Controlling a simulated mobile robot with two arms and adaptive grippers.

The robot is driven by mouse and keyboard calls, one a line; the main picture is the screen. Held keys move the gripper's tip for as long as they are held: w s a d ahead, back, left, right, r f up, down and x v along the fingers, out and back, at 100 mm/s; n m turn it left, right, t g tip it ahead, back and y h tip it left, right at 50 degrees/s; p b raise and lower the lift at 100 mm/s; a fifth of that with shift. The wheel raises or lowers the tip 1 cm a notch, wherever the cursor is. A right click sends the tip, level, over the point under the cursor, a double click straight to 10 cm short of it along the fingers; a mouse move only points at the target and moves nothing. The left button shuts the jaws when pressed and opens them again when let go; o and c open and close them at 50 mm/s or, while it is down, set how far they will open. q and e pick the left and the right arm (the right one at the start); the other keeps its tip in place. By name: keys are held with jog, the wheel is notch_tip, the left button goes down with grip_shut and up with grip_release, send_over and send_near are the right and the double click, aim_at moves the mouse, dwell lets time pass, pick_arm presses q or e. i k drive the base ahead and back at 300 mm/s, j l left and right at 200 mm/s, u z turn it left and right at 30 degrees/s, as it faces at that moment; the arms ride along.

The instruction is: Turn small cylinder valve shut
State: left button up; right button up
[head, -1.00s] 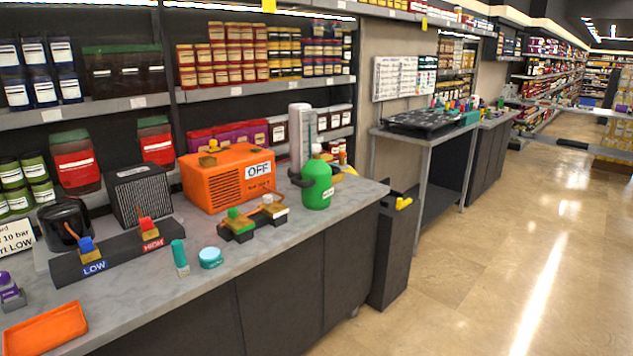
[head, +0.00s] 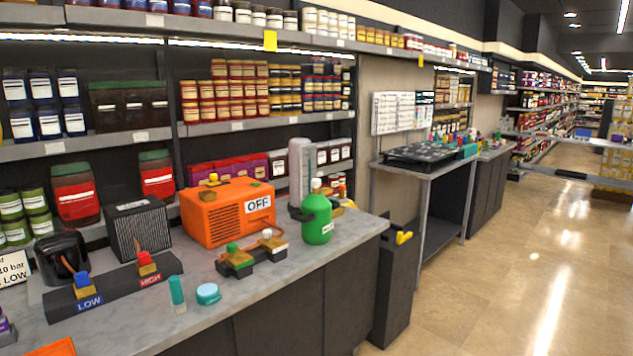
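A small green cylinder (head: 316,224) with a white label stands upright near the right end of the grey counter. A pale, whitish top piece (head: 316,184) sits on it; whether this is its valve, and whether it is open or shut, I cannot tell. A dark part (head: 298,213) sits at the cylinder's left side. Neither of my grippers is in view.
An orange pump box (head: 222,215) marked OFF stands left of the cylinder. A dark block with green and white knobs (head: 238,262) lies in front. A LOW/HIGH manifold (head: 117,287) is at left. Floor (head: 480,290) at right is clear.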

aim_at(315, 212)
jog(key=i+u, duration=0.25)
jog(key=i, duration=0.3)
jog(key=i+l+u, duration=0.1)
jog(key=i+u, duration=0.2)
jog(key=i, duration=0.25)
